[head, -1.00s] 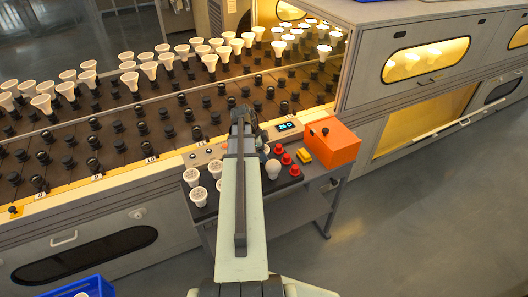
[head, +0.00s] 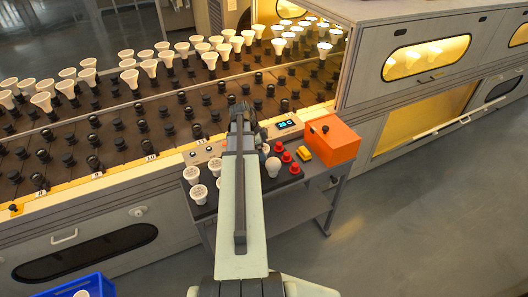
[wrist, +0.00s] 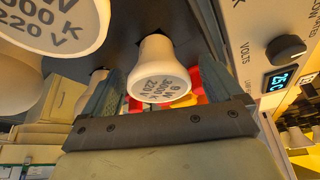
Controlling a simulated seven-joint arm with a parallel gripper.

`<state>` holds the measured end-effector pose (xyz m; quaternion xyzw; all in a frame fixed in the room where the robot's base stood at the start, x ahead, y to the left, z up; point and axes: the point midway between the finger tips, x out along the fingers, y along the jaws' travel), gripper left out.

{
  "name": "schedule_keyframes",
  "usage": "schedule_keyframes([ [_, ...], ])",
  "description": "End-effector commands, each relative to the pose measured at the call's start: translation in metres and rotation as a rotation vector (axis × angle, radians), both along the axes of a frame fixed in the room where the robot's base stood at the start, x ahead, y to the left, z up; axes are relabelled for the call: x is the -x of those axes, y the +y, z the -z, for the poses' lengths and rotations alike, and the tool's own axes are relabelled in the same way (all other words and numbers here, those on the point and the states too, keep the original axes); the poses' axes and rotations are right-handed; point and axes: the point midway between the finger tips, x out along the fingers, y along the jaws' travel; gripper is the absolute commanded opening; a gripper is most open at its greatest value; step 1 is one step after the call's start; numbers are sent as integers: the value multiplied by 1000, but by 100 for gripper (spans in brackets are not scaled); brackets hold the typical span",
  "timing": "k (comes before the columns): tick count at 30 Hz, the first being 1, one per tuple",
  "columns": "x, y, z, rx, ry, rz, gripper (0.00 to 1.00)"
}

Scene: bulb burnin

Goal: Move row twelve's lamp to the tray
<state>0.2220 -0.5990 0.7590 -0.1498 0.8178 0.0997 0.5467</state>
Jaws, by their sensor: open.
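My gripper (wrist: 160,72) is open in the wrist view. Its two fingers stand on either side of a white lamp (wrist: 158,82), whose printed face is turned to the camera. I cannot tell whether either finger touches it. In the head view my arm hides the gripper and most of this spot. Several white lamps (head: 199,194) stand on the dark tray-like cart top (head: 207,212), and another lamp (head: 273,167) stands right of my arm. Row labels 8, 9 and 10 (head: 152,155) show along the rack's front edge. Row twelve's label is hidden or unreadable.
The socket rack (head: 120,150) carries several lamps at its back; its front sockets are empty. Red caps (head: 287,157), a yellow block (head: 305,153) and an orange box (head: 332,138) occupy the cart's right side. A display (head: 288,124) stands behind. A blue crate (head: 80,288) is front left.

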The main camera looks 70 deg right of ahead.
Motion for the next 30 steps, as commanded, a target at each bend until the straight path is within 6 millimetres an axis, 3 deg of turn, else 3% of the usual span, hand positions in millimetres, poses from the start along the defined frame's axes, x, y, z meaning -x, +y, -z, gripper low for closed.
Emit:
schedule_keyframes([
  [21, -38, 14, -97, 1, 0, 0, 93],
  [30, -46, 17, -117, 0, 0, -1, 93],
])
